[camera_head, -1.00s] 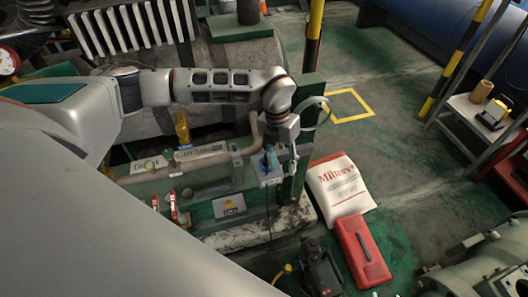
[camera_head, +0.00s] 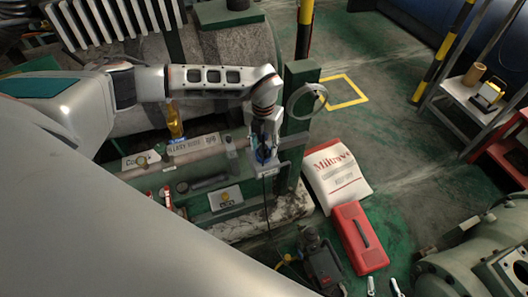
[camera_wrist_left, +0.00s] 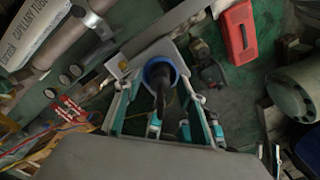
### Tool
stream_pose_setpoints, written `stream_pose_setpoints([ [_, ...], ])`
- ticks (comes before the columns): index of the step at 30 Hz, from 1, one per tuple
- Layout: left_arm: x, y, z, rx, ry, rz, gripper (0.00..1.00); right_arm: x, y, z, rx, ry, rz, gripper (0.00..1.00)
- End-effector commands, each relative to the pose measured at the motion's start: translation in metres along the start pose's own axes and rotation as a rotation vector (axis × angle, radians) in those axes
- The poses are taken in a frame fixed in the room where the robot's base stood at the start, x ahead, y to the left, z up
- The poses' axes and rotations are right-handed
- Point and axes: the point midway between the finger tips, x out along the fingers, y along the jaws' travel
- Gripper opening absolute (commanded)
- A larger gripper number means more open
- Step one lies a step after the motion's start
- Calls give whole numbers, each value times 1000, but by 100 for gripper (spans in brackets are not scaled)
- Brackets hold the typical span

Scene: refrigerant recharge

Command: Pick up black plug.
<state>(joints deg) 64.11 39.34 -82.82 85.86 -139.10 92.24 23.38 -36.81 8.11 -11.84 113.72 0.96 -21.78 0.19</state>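The black plug (camera_wrist_left: 160,76) has a blue ring around it and shows at the centre of the left wrist view. In the head view its blue part (camera_head: 264,156) is mostly hidden by my left gripper (camera_head: 266,150). A black cable hangs straight down below it. In the left wrist view my left gripper (camera_wrist_left: 158,84) has its two fingers spread on either side of the plug. A gap seems to show between the fingers and the blue ring; contact is hard to judge. A light grey plate lies beside the plug. My right gripper is not in view.
A green post (camera_head: 299,100) with a grey ring (camera_head: 306,100) stands just behind my left wrist. A white sack (camera_head: 336,177) and red case (camera_head: 357,235) lie on the floor to the right. A green panel with gauges and a pipe is at the left.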

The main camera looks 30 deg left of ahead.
Motion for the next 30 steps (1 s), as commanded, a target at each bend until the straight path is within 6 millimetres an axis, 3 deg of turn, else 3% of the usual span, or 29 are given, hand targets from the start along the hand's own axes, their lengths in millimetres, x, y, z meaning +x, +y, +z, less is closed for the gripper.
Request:
stream_pose_setpoints([
  [8, 4, 0, 1, 0, -2, -1, 37, 1, 2, -6, -2, 12, 4, 33],
  [12, 5, 0, 1, 0, -2, -1, 2, 1, 3, -7, -2, 13, 5, 33],
  [23, 4, 0, 1, 0, -2, 0, 2, 1, 2, -4, -1, 8, 4, 33],
  [30, -15, 0, 2, 0, -5, 0, 2, 0, 2, -6, 2, 8, 3, 33],
])
